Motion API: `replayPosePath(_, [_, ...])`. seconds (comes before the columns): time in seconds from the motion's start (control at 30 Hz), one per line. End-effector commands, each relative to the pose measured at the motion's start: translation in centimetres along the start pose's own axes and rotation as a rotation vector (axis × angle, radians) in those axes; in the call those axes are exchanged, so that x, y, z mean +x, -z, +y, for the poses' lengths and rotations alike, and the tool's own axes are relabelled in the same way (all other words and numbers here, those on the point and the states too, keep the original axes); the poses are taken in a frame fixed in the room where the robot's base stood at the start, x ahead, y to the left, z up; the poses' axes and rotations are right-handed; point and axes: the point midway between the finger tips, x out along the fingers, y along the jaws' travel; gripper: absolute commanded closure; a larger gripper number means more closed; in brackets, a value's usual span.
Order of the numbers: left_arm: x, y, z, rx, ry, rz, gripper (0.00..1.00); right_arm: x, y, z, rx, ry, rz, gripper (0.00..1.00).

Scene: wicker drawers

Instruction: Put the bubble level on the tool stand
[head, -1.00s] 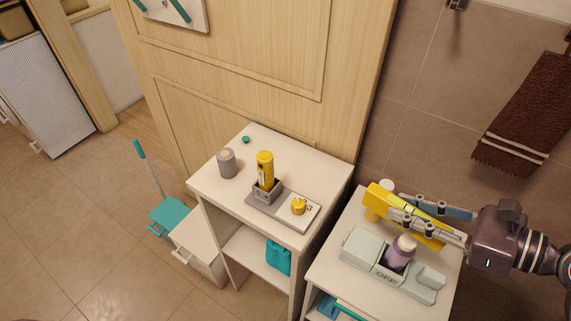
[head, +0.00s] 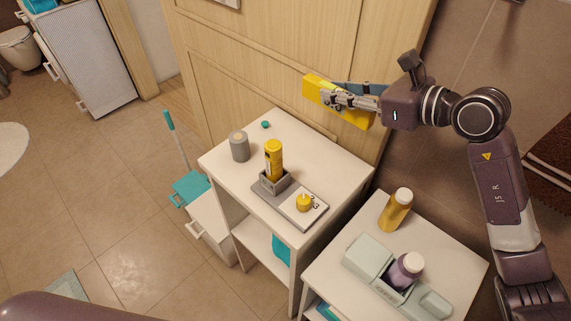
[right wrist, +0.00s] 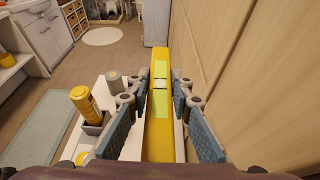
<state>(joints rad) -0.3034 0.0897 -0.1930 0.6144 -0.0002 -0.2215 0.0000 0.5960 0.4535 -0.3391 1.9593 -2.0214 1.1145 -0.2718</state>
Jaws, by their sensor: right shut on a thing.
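The bubble level is a long yellow bar (head: 318,91) with a small pale vial window, seen in the right wrist view (right wrist: 158,115). My right gripper (head: 352,98) is shut on it and holds it in the air by the wooden panel, above the back of the left white table. A grey stand (head: 263,193) with a box-like holder and a white plate sits on that table. A yellow bottle (head: 273,160) stands in its holder and a small yellow piece (head: 304,203) sits on its plate. I cannot tell for certain that this is the tool stand. My left gripper is out of view.
A grey canister (head: 239,146) and a small teal cap (head: 265,124) stand on the left white table (head: 338,170). On the right table (head: 450,260) are a yellow bottle (head: 397,210) and a pale green holder (head: 366,256) with a purple bottle (head: 406,271). The wooden panel (head: 270,60) rises behind.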

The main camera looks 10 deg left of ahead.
Motion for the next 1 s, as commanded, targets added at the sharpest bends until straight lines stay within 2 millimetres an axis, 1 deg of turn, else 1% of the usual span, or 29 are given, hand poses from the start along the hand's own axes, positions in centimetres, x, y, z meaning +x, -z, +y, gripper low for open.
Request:
replayPosePath(0.03, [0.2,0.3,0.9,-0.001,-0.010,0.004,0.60,0.9,-1.3,0.0,-0.005,0.001,-0.004,1.00])
replayPosePath(0.13, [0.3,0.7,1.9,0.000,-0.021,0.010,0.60,2.1,-2.8,-0.1,-0.002,0.006,-0.005,1.00])
replayPosePath(0.23, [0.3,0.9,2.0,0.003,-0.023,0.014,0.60,2.8,-3.5,-0.1,0.003,0.010,-0.003,1.00])
replayPosePath(0.33, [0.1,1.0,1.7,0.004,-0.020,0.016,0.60,3.3,-3.1,-0.1,0.007,0.011,0.001,1.00])
replayPosePath(0.37, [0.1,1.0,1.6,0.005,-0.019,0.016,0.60,3.5,-2.7,-0.1,0.009,0.011,0.001,1.00])
replayPosePath(0.47, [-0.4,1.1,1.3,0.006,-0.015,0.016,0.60,4.2,-0.6,-0.1,0.013,0.010,0.003,1.00])
replayPosePath(0.8, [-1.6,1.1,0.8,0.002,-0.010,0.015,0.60,7.3,7.8,-0.1,0.012,0.011,0.001,1.00])
replayPosePath(0.9, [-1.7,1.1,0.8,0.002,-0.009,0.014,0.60,7.9,9.6,-0.1,0.010,0.011,0.000,1.00])
replayPosePath(1.0, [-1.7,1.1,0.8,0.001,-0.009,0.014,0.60,8.3,10.6,-0.1,0.007,0.012,-0.002,1.00])
